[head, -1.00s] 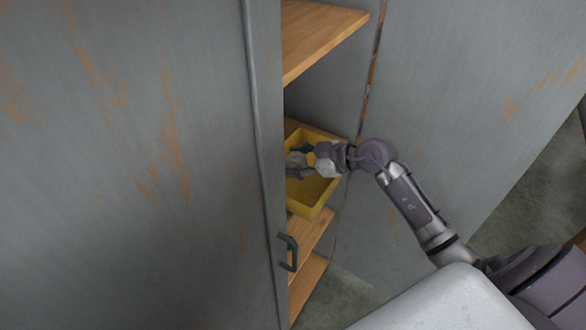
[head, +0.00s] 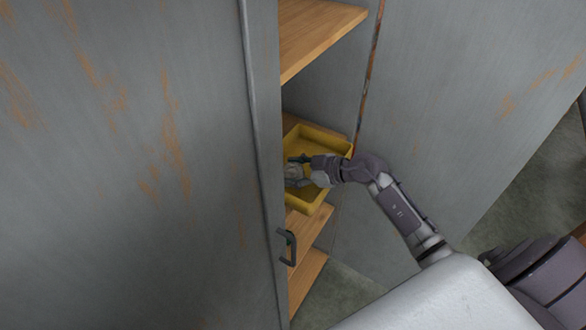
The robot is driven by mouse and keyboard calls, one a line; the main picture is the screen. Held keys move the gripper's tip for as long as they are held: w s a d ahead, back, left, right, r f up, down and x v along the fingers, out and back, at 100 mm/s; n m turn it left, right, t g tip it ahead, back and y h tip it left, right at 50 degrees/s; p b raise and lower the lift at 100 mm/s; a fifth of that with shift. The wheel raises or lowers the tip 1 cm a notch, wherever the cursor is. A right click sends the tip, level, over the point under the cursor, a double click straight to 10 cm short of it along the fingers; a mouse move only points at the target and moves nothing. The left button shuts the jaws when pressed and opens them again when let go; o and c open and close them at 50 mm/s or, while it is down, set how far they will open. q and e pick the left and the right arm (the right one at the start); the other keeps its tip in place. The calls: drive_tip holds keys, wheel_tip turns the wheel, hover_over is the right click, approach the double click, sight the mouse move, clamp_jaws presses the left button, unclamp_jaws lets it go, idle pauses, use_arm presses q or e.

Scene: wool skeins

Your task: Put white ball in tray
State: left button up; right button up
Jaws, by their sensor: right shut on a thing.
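A yellow tray (head: 320,139) sits on a wooden shelf inside the grey cabinet, partly hidden by the cabinet door on the left. My right gripper (head: 298,171) is over the tray, shut on a pale ball (head: 292,172). The ball is small and mostly covered by the fingers, and it is within the tray's outline in the picture. I cannot tell whether it touches the tray's floor. My left gripper is not in view.
The cabinet door (head: 130,170) with a dark handle (head: 287,247) stands to the left of the opening. A wooden shelf (head: 320,35) is above the tray, and more shelves (head: 305,235) are below. The cabinet's grey side (head: 450,120) is on the right.

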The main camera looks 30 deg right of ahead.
drive_tip(key=shift+f, duration=0.2)
drive_tip(key=o, duration=1.1)
drive_tip(key=shift+r+b, duration=0.3)
drive_tip(key=shift+r, duration=0.35)
drive_tip(key=b+v, duration=0.1)
drive_tip(key=v, duration=0.9)
drive_tip(key=shift+s+d, duration=0.15)
drive_tip(key=shift+s, duration=0.05)
drive_tip(key=shift+b+v, duration=0.35)
drive_tip(key=shift+v, duration=0.4)
drive_tip(key=shift+r, duration=0.15)
